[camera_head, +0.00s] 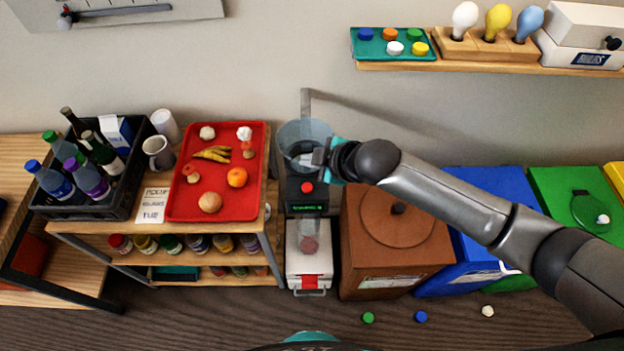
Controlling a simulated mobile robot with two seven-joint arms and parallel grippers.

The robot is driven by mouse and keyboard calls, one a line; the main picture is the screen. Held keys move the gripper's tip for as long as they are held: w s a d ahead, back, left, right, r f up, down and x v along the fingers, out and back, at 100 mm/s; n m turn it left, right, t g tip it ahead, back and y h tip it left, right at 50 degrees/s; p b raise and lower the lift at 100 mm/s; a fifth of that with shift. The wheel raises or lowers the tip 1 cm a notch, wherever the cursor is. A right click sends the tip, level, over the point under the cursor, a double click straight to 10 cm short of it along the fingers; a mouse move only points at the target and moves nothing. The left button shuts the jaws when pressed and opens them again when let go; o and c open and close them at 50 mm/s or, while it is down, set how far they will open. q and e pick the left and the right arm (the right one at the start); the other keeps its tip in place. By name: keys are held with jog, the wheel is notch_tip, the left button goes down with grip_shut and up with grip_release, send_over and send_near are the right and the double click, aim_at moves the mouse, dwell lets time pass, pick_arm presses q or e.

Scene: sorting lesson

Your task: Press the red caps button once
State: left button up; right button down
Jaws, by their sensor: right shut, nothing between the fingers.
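The red button (307,187) sits on the front of a dark dispenser unit (293,192), above a small green-lit display (307,208). A clear round hopper (290,132) stands on top of the unit. My right gripper (319,157) is shut and empty, in front of the hopper and just above the button in the picture. The button is not covered by it; the gap in depth cannot be told. My left gripper is not in view.
Below the unit is a white box with a red patch (311,282). A cart with a red tray (215,213) stands left. A brown bin (378,283) and blue bin (462,277) stand right. Green (368,318) and blue (421,317) caps lie on the floor.

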jog(key=shift+w+d+r+n, duration=0.25)
jog(key=shift+r+n, duration=0.05)
jog(key=shift+r, duration=0.05)
jog(key=shift+f, duration=0.15)
jog(key=b, duration=0.8)
send_over(311, 190)
notch_tip(311, 190, down, 8)
jog(key=shift+r, duration=0.2)
jog(key=shift+f, duration=0.45)
jog(key=shift+f, duration=0.15)
dwell(1.2)
jog(key=shift+w+f, duration=0.1)
jog(key=shift+f, duration=0.15)
jog(key=shift+f+b, duration=0.45)
jog(key=shift+f, duration=0.05)
dwell(0.9)
jog(key=shift+r+p, duration=0.9)
jog(key=shift+p, duration=0.1)
